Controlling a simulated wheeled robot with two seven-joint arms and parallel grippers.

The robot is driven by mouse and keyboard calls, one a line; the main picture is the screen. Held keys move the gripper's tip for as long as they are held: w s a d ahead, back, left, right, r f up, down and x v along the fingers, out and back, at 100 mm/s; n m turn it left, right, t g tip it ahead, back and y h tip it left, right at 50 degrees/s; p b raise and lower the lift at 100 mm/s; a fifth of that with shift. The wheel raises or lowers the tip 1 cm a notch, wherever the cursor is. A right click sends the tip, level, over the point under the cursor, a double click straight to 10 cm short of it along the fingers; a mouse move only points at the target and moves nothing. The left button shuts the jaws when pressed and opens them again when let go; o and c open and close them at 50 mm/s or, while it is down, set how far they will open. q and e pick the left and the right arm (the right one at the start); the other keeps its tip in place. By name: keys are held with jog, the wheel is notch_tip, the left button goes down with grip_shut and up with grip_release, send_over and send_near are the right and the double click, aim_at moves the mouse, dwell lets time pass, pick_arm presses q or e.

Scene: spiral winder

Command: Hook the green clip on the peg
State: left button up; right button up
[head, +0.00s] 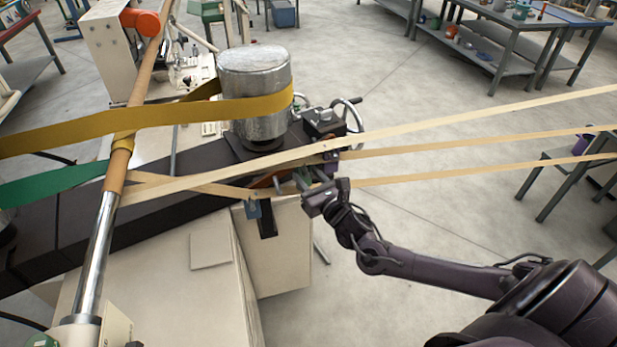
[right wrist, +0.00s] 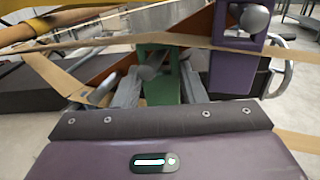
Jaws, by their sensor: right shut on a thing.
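The green clip (right wrist: 160,88) shows in the right wrist view between the two grey fingers of my right gripper (right wrist: 158,90), which is shut on it. Another grey ball-ended peg (right wrist: 255,18) stands out from a purple plate (right wrist: 230,72) to the right of the clip. My left gripper is not in view.
Pale strips (head: 450,145) run from the machine to the right, close above my right gripper. A metal drum (head: 255,85) wrapped by a yellow band (head: 210,110) stands behind. A handwheel (head: 352,115) is beyond the gripper.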

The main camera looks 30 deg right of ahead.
jog(key=o, duration=1.1)
jog(key=shift+c, duration=0.2)
jog(key=shift+s+f, duration=0.15)
jog(key=shift+s, duration=0.4)
jog(key=s+b, duration=0.2)
jog(key=s, duration=0.4)
jog(key=shift+s, duration=0.4)
